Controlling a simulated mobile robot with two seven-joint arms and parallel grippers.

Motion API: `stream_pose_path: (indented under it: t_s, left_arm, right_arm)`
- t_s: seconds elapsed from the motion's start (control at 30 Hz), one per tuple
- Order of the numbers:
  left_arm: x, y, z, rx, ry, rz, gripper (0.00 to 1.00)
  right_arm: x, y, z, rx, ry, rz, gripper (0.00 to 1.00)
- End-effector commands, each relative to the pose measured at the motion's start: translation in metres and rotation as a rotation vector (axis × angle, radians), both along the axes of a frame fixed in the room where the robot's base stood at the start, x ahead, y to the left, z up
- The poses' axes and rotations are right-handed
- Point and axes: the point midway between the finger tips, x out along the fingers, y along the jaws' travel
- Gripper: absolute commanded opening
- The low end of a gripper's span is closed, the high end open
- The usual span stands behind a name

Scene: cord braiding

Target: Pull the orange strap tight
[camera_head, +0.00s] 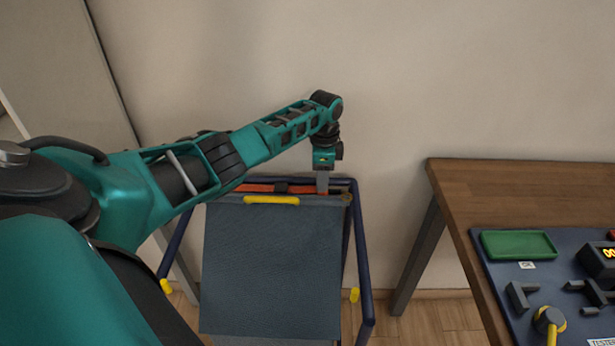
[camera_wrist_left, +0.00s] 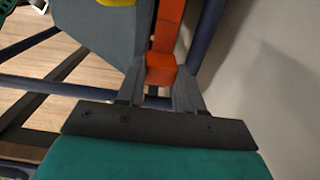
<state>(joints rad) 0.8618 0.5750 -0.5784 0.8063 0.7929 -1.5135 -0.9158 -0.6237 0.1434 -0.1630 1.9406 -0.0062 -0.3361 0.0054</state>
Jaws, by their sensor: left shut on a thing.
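The orange strap (camera_head: 258,188) runs along the top of a blue tubular frame (camera_head: 365,270), with a small dark piece (camera_head: 282,188), perhaps a buckle, partway along it. My left gripper (camera_head: 322,188) reaches down at the frame's top right corner and is shut on the strap's right end. In the left wrist view, the orange strap end (camera_wrist_left: 161,70) sits between the fingers of my left gripper (camera_wrist_left: 160,88), and the strap runs away from them. A dark blue-grey panel (camera_head: 272,265) with a yellow handle (camera_head: 271,200) hangs inside the frame. My right gripper is not seen.
A wooden table (camera_head: 520,185) stands at the right, bearing a blue board (camera_head: 500,275) with a green tray (camera_head: 518,245) and several dark fixtures. The wall is close behind the frame. A gap separates frame and table.

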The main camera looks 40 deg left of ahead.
Motion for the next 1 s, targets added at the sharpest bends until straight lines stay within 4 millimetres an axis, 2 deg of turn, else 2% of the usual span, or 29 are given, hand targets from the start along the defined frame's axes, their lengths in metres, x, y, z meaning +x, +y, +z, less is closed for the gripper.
stream_pose_path:
  t_s: [0.03,0.2,0.53,0.57,0.8,1.0]
  left_arm:
    - [0.009,-0.012,-0.003,-0.006,-0.004,-0.002,0.0]
    - [0.023,-0.028,-0.001,-0.004,-0.003,-0.001,0.0]
    - [0.025,-0.03,0.001,-0.002,-0.003,-0.001,0.0]
    - [0.025,-0.03,0.001,-0.002,-0.003,-0.002,0.39]
    - [0.024,-0.029,0.0,-0.001,-0.002,-0.001,0.62]
    - [0.024,-0.029,0.0,-0.001,-0.002,-0.001,0.63]
  right_arm:
    - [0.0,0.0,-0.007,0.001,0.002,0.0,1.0]
    - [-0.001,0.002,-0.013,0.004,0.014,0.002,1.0]
    - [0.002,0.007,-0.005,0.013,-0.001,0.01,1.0]
    - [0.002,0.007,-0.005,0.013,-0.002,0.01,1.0]
    - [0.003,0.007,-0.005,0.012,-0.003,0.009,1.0]
    - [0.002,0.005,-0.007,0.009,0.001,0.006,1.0]
